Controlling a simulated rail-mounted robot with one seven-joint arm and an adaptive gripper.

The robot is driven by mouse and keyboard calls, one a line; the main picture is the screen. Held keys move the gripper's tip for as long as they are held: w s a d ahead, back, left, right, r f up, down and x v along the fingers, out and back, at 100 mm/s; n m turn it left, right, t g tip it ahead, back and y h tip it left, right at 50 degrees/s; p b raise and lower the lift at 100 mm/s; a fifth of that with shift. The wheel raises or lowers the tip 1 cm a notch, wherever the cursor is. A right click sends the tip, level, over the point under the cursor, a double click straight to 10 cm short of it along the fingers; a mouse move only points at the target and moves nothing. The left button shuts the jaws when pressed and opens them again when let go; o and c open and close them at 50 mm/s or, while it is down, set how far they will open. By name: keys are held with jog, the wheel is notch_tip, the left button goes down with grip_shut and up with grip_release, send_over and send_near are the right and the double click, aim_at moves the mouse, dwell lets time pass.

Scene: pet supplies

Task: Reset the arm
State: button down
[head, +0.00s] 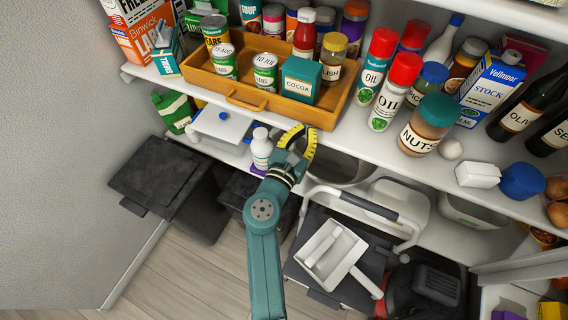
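My teal arm (263,215) reaches up from the bottom of the head view. My gripper (306,135), with yellow and black fingers, is at the front edge of the white upper shelf, just below the wooden tray. Its fingers look apart with a gap between them, and I see nothing held there. A white bottle (261,148) stands just left of the gripper; whether they touch is unclear.
The wooden tray (238,94) holds cans, a cocoa box (301,79) and jars. Oil cans (395,92) and a nuts jar (427,124) stand to its right. A grey pot (338,168) sits below the gripper. Open floor (185,265) lies at lower left.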

jog(key=p+v, duration=0.2)
jog(key=v, duration=0.8)
jog(key=shift+s+a, duration=0.25)
jog(key=shift+s, duration=0.1)
jog(key=shift+p, duration=0.3)
